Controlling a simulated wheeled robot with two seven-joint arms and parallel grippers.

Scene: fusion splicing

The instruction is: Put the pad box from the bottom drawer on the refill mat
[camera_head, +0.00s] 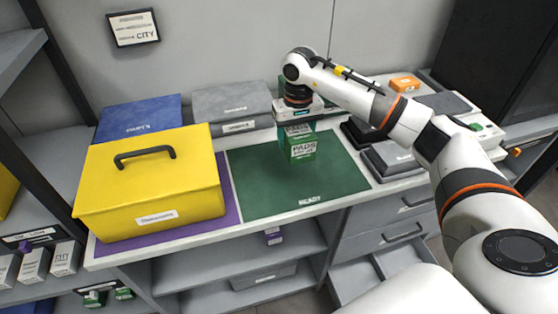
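A small green pad box (302,148) with white "PADS" labels is under my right gripper (298,126), over the far part of a green mat (270,191). The gripper appears shut on the box, but its fingertips are hard to make out. I cannot tell whether the box touches the mat. The mat's front label is small and seems to read "READY". A lower drawer (352,280) stands open and looks empty in the part that shows. My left gripper is not in view.
A yellow case (150,185) stands on a purple mat (232,203) left of the green mat. Blue (140,117) and grey (230,102) boxes stand behind. Dark-topped devices (388,158) stand to the right. The front of the green mat is clear.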

